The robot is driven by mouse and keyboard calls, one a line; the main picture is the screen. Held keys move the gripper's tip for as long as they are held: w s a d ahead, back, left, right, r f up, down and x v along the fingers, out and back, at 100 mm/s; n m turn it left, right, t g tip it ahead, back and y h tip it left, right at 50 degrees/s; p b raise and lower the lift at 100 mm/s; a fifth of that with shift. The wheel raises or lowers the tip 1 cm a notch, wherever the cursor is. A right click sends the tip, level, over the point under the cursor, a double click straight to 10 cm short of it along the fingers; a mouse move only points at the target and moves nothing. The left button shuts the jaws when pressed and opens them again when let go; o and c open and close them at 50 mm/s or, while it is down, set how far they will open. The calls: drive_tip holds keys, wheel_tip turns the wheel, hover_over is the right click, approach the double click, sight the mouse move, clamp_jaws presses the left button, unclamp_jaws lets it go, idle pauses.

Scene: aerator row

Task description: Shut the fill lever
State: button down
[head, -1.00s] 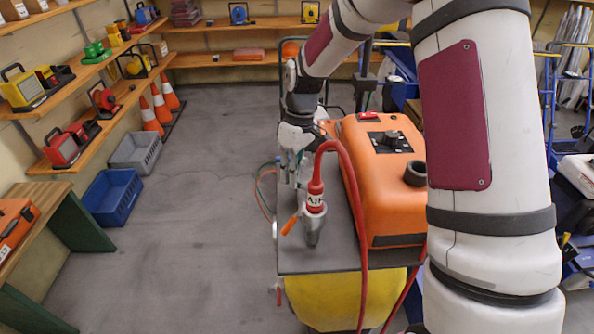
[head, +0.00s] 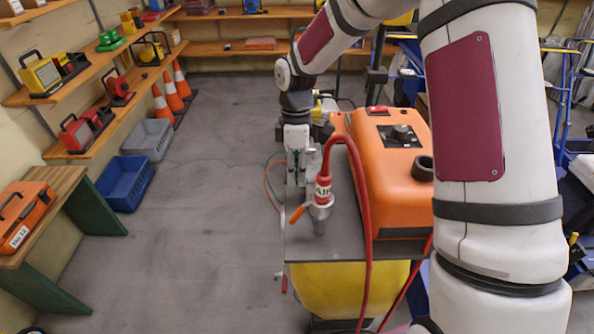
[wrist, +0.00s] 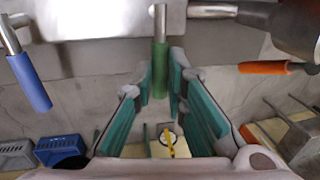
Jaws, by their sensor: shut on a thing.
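A row of levers shows in the wrist view: a blue-handled lever (wrist: 30,82) at left, a green-handled lever (wrist: 160,72) in the middle and an orange-handled lever (wrist: 264,67) at right. I cannot read which one is labelled fill. My gripper (wrist: 161,85) has its teal-padded fingers on either side of the green handle and is shut on it. The green handle hangs straight down from the metal body (wrist: 95,20). In the head view my gripper (head: 297,172) points down by the left edge of the cart, and its fingertips are hard to make out.
A red hose (head: 362,225) labelled AIR runs to a metal coupling (head: 320,211), close right of my gripper, with an orange lever (head: 297,214) beside it. An orange machine (head: 388,190) stands on the grey cart top (head: 340,240). Floor to the left is clear up to the blue crate (head: 124,184).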

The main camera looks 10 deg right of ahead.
idle(0.4)
drive_tip(key=c, duration=1.6)
unclamp_jaws()
drive_tip(key=shift+r, duration=0.1)
wheel_tip(320, 180, up, 12)
drive_tip(key=w, duration=0.2)
drive_tip(key=shift+d, duration=0.25)
drive_tip(key=shift+w, duration=0.1)
